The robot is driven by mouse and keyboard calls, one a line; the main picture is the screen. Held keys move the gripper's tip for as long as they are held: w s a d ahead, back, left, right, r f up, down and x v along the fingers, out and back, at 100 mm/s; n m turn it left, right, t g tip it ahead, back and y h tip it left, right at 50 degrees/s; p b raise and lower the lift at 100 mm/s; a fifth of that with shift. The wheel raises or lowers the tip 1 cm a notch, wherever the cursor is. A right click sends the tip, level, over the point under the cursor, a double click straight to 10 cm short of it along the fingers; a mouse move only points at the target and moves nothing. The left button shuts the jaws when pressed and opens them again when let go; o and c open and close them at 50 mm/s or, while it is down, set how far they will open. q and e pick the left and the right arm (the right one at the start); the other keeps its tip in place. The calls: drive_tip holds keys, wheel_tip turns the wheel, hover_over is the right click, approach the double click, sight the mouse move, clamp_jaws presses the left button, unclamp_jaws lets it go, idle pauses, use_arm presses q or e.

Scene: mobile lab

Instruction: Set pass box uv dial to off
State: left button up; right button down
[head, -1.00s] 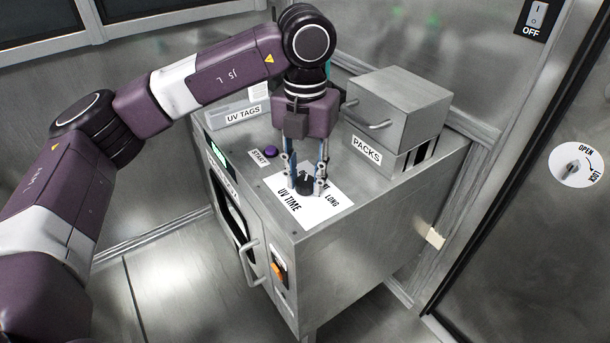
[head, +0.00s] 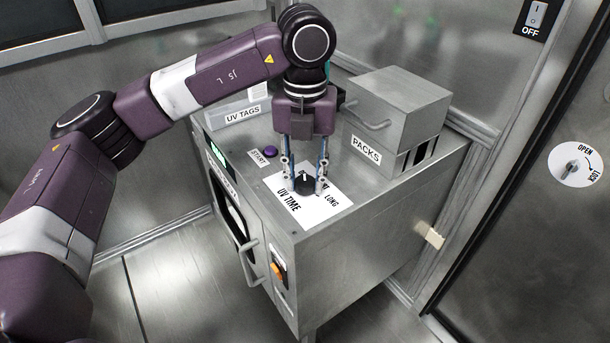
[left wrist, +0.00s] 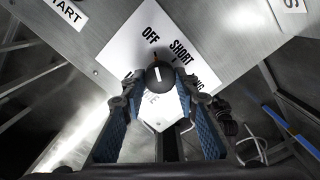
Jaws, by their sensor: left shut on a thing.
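The UV time dial (head: 305,185) is a black round knob with a white pointer line, on a white label plate (head: 328,206) on top of the pass box (head: 350,245). My left gripper (head: 304,184) points down over it, one finger on each side, and is shut on the dial. In the left wrist view the dial (left wrist: 157,78) sits between the blue-padded fingertips (left wrist: 160,88). Its pointer faces roughly up toward the words OFF and SHORT; I cannot tell exactly which mark it meets. The LONG word is partly covered by a finger. My right gripper is not in view.
A purple START button (head: 270,151) is left of the dial. A metal PACKS box (head: 398,103) stands close behind on the right, a UV TAGS holder (head: 243,108) at the back left. An orange rocker switch (head: 279,270) and door handle (head: 249,266) are on the front.

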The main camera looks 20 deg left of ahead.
sight(305, 181)
use_arm(q)
drive_tip(key=o, duration=1.1)
drive_tip(key=shift+o, duration=0.2)
wheel_tip(305, 181, up, 12)
